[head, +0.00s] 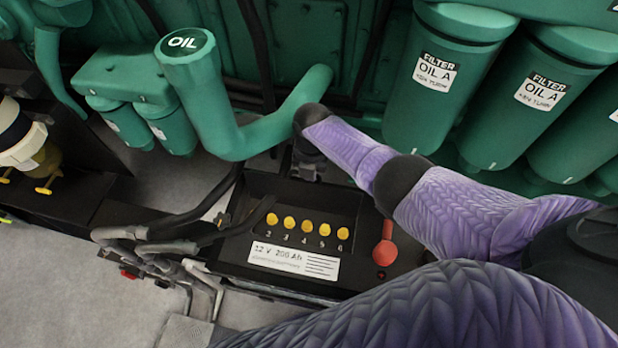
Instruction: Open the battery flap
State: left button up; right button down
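The battery (330,285) is a black case below the middle of the head view, with a white "12 V 200 Ah" label and a row of yellow caps (305,227). A red cover (384,250) sits at its right end. I cannot make out for certain which part is the battery flap. My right arm comes in from the right in purple sleeves. My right gripper (307,172) points down at the back edge of the battery. Its fingers are small, dark and partly hidden, so their opening and any contact cannot be told. My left gripper is out of view.
A green oil filler pipe (215,110) stands behind the battery. Green filter canisters (440,85) hang at the upper right, close to my forearm. Grey pipes and cables (165,245) run along the battery's left side. Grey floor (80,290) is clear at the lower left.

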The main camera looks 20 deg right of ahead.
jog(key=shift+w+d+f, duration=0.1)
jog(key=shift+w+d, duration=0.1)
jog(key=shift+w, duration=0.05)
dwell(0.6)
